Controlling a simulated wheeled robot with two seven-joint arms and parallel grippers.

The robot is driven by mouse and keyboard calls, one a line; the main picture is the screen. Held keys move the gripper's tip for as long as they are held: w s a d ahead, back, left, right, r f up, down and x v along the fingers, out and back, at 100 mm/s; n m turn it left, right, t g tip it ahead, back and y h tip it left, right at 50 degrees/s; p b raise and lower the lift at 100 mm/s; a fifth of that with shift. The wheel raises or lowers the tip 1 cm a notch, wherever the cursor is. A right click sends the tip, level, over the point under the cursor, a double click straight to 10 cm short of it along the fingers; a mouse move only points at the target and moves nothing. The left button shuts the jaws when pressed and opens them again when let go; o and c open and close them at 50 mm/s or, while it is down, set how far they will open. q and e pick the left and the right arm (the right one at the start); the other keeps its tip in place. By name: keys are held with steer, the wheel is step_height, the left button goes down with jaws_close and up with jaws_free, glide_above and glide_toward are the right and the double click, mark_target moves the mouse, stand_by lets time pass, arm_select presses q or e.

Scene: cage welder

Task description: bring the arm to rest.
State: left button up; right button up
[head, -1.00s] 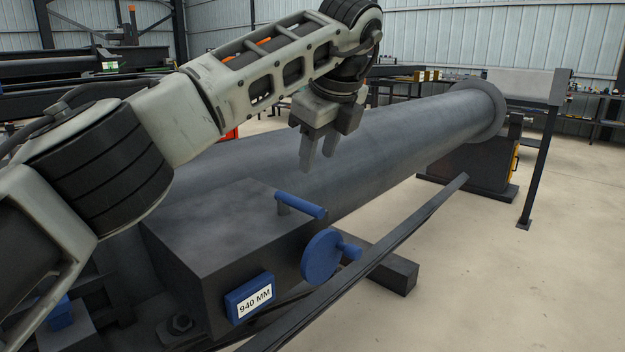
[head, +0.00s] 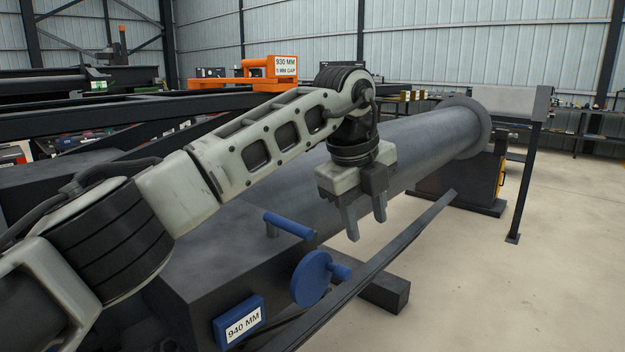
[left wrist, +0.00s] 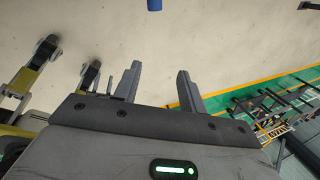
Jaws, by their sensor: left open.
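My left arm reaches in from the left in the head view. Its gripper (head: 366,220) points down with its two fingers apart and nothing between them. It hangs in front of the long grey cylinder (head: 420,143), to the upper right of the blue handwheel (head: 311,278). In the left wrist view the same gripper (left wrist: 158,85) shows two spread fingers with bare floor between and beyond them. My right gripper is not in view.
A dark machine housing (head: 215,262) carries a blue lever (head: 289,225) and a "940 MM" label (head: 239,322). A dark rail (head: 385,252) runs diagonally below the gripper. An orange piece with a "930 MM" sign (head: 284,68) stands behind the arm. Open floor (head: 520,285) lies at right.

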arm_select(q)
steer(key=s+d+f+m+g+h, duration=0.1)
steer(key=s+d+f+g+h, duration=0.45)
steer(key=s+d+h, duration=0.8)
steer(key=w+a+f+n+t+y, duration=0.25)
steer(key=a+f+n+t, duration=0.35)
steer(key=a+n+t, duration=0.5)
steer(key=w+a+f+n+t+y, duration=0.25)
steer(key=a+f+n+t, duration=0.35)
steer(key=a+n+t, duration=0.5)
steer(key=s+a+f+n+g+y, duration=0.3)
steer(key=s+a+f, duration=0.3)
steer(key=s+f, duration=0.2)
steer(key=s+a+f+n+g+y, duration=0.3)
steer(key=s+a+f, duration=0.4)
steer(key=f, duration=0.3)
steer(key=shift+s+f+g+y, duration=0.2)
steer(key=shift+s+g+y, duration=0.65)
steer(key=shift+g, duration=0.2)
